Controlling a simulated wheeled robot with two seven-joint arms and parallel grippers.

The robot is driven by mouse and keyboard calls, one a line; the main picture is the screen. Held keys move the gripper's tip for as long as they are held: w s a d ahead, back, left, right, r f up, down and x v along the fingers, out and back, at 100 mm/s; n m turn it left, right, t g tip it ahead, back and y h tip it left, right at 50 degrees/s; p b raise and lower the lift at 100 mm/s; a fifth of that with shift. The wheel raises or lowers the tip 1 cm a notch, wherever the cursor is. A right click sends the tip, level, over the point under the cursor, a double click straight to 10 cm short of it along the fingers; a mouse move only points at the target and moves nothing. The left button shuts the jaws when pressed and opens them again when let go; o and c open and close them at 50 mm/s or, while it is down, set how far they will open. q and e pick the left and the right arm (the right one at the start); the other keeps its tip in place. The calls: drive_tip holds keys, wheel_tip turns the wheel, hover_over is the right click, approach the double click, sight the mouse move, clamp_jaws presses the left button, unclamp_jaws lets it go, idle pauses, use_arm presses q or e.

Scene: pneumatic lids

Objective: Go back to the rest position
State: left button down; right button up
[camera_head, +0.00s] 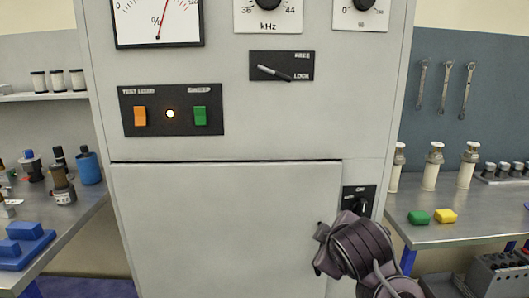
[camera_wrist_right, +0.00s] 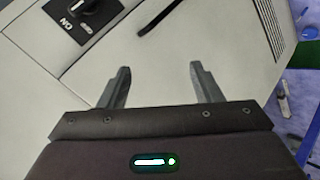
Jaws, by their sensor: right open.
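My right gripper (camera_wrist_right: 160,85) is open in the right wrist view, with two grey fingers spread apart and nothing between them. Past the fingers is the light grey face of the cabinet (camera_head: 225,225). In the head view my right arm comes in at the lower right, in front of the cabinet's lower right edge; its fingertips are hidden there. A black rotary switch (camera_head: 359,204) marked ON sits just above that arm. The switch also shows at the top left of the right wrist view (camera_wrist_right: 82,12), apart from the fingers. My left gripper is in no view.
The cabinet carries a panel with orange and green buttons (camera_head: 171,111) and a lever switch (camera_head: 282,67). A left bench (camera_head: 75,215) holds bottles and blue blocks. A right bench (camera_head: 440,233) holds white cylinders and green and yellow blocks. Wrenches (camera_head: 443,85) hang behind it.

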drive_tip(key=s+d+f+m+g, duration=0.3)
drive_tip(key=s+f+m+g, duration=0.15)
drive_tip(key=s+f, duration=0.75)
drive_tip(key=s+d+f+m+g, duration=0.3)
drive_tip(key=s+f+m, duration=0.2)
drive_tip(key=s+f, duration=0.8)
wheel_tip(320, 180, down, 26)
drive_tip(key=p, duration=0.2)
drive_tip(key=s+d+f+g+p, duration=0.1)
drive_tip(key=s+f, duration=0.8)
drive_tip(key=s, duration=0.1)
drive_tip(key=s+d+f+g, duration=0.1)
drive_tip(key=s+d+f, duration=0.1)
drive_tip(key=s+f, duration=0.6)
drive_tip(key=s, duration=0.3)
drive_tip(key=shift+d+f+p, duration=0.25)
drive_tip(key=shift+f+p, duration=0.1)
drive_tip(key=shift+p, duration=0.05)
drive_tip(key=shift+s+n, duration=0.1)
drive_tip(key=shift+n, duration=0.15)
